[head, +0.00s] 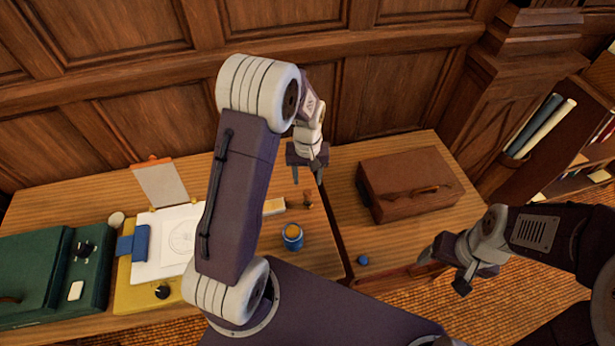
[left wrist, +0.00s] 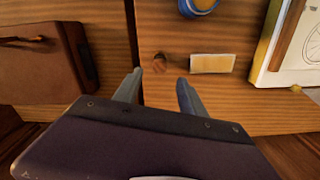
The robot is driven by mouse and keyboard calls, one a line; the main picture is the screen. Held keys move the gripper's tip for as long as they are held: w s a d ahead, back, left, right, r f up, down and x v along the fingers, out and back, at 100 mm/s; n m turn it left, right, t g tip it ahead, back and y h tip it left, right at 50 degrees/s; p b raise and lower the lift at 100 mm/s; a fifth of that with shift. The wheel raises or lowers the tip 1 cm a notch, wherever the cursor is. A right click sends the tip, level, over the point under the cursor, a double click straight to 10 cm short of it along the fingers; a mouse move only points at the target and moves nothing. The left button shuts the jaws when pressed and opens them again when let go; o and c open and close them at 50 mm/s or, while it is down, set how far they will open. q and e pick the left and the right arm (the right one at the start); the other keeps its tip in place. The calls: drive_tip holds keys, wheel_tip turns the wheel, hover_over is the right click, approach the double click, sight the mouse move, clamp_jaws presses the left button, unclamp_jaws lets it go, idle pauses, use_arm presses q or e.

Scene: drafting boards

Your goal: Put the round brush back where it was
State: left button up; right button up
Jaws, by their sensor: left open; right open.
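A small brown wooden piece (head: 308,198), which looks like the round brush standing upright, is on the table near its right edge. In the left wrist view it shows as a round brown shape (left wrist: 160,60) just beyond and between the fingertips. My left gripper (head: 308,178) is open and empty, pointing down above and behind it; its fingers also show in the left wrist view (left wrist: 160,79). My right gripper (head: 458,272) is open and empty, near the front of the right table.
A pale block (head: 273,206) lies left of the brown piece, and a blue jar (head: 292,237) stands in front. A brown case (head: 410,184) and a small blue round thing (head: 362,260) are on the right table. A yellow board (head: 135,292) and green case (head: 35,275) are left.

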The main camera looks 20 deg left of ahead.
use_arm(q)
drive_tip(key=s+d+r+m, duration=0.1)
drive_tip(key=s+r+m, duration=0.1)
drive_tip(key=s, duration=0.5)
drive_tip(key=s+d+r+m+t, duration=0.1)
drive_tip(key=s+d+r+m, duration=0.1)
drive_tip(key=s, duration=0.5)
drive_tip(key=shift+r, duration=0.8)
drive_tip(key=shift+s, duration=0.25)
drive_tip(key=shift+w, duration=0.1)
